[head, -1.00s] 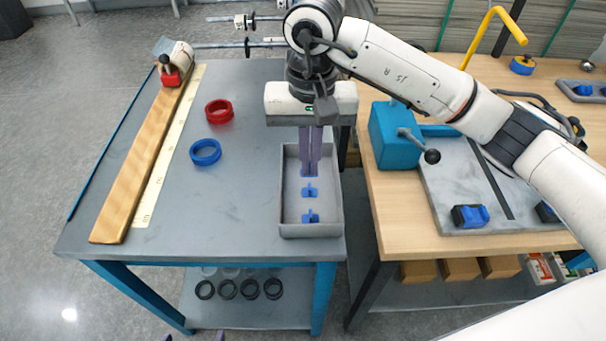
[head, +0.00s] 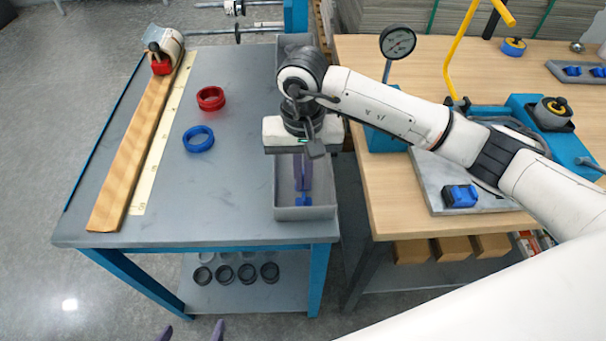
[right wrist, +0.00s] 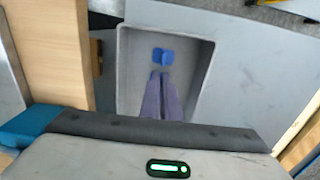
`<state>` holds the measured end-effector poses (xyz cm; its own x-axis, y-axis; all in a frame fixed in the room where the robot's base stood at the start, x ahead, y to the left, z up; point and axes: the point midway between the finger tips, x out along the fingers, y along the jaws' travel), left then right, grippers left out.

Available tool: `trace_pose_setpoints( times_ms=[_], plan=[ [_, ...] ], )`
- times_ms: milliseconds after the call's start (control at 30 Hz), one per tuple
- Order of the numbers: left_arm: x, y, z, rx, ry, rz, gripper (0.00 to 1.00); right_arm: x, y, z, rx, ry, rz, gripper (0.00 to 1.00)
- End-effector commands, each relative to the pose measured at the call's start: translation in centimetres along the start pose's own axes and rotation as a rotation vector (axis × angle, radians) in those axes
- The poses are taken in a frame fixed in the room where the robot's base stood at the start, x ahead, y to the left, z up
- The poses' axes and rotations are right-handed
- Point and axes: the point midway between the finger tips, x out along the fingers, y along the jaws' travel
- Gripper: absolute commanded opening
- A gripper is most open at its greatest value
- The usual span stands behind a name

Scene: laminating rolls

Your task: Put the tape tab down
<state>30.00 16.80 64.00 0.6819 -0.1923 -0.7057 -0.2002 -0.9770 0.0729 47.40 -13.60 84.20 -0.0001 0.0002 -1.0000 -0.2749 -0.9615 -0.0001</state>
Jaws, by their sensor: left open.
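A blue tape tab (head: 303,200) lies in the front part of the grey tray (head: 328,213). The same tray shows in the right wrist view (right wrist: 203,75), with blue tab pieces (right wrist: 161,56) just beyond my fingertips. My right gripper (head: 302,187) points down into the tray with its purple fingers close together, right behind the front tab; the fingers also show in the right wrist view (right wrist: 160,80). Whether a tab sits between them is hard to see, and the tray floor behind them is partly hidden. My left gripper (head: 191,332) shows only its spread purple fingertips at the bottom edge, empty.
A blue ring (head: 198,139) and a red ring (head: 211,98) lie on the grey table left of the tray. A wooden board (head: 130,160) lies farther left. The wooden bench (head: 390,205) stands right of the tray across a gap. The front left tabletop is clear.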

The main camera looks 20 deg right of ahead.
Motion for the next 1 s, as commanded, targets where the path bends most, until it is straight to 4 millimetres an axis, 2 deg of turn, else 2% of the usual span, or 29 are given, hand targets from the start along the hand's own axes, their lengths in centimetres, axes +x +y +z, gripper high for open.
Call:
trace_pose_setpoints(
  times_ms=[33, 133, 400, 567, 667, 1000],
  plan=[
    [0.2, 0.0, 0.2, 0.001, 0.000, 0.000, 0.83, 0.2, 0.0, 0.0, 0.000, 0.001, 0.000, 0.04],
    [0.1, 0.0, 0.2, 0.001, -0.002, 0.000, 0.83, 0.1, 0.0, 0.0, 0.000, 0.000, 0.000, 0.21],
    [-0.1, 0.1, 0.5, 0.000, -0.009, 0.001, 0.83, 0.1, 0.0, 0.0, 0.001, 0.000, 0.000, 0.21],
    [-0.3, 0.1, 0.4, -0.001, -0.010, 0.001, 0.83, -0.7, 0.0, -0.1, 0.001, 0.002, -0.001, 0.21],
    [-0.1, 0.1, 0.6, -0.002, -0.010, 0.001, 0.83, -2.3, 0.0, -0.2, 0.001, 0.005, -0.002, 0.21],
    [0.5, 0.0, 1.4, -0.001, -0.013, 0.001, 0.83, -9.5, 0.0, -0.1, 0.000, 0.005, -0.002, 0.21]
  ],
)
